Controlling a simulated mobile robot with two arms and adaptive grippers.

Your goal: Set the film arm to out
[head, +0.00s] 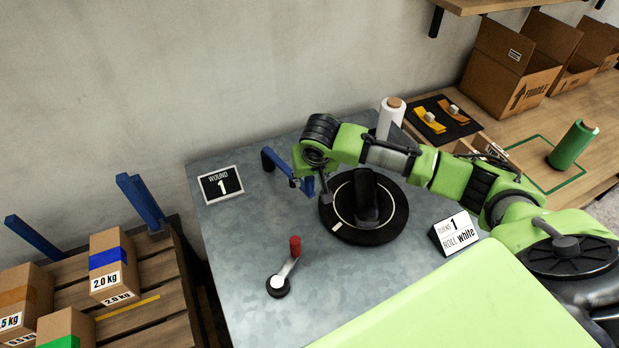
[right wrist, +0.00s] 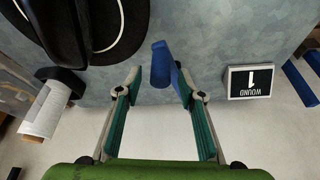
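A blue bar (head: 275,163), which looks like the film arm, stands at the back of the grey metal table, left of the black turntable (head: 372,233). My right gripper (head: 306,184) is low over the table between the bar and the turntable. In the right wrist view my right gripper (right wrist: 156,76) is open, with teal fingers apart. The blue bar (right wrist: 160,64) shows between the fingertips, closer to the right finger; I cannot tell whether they touch. My left gripper is not in view.
A crank with a red handle (head: 295,245) stands on the table front. Signs reading "WOUND 1" (head: 221,185) and "TURNS 1, ROLL white" (head: 458,233) flank the turntable. A white roll (head: 390,119) stands behind my right arm. Boxes on a pallet (head: 145,318) are at left.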

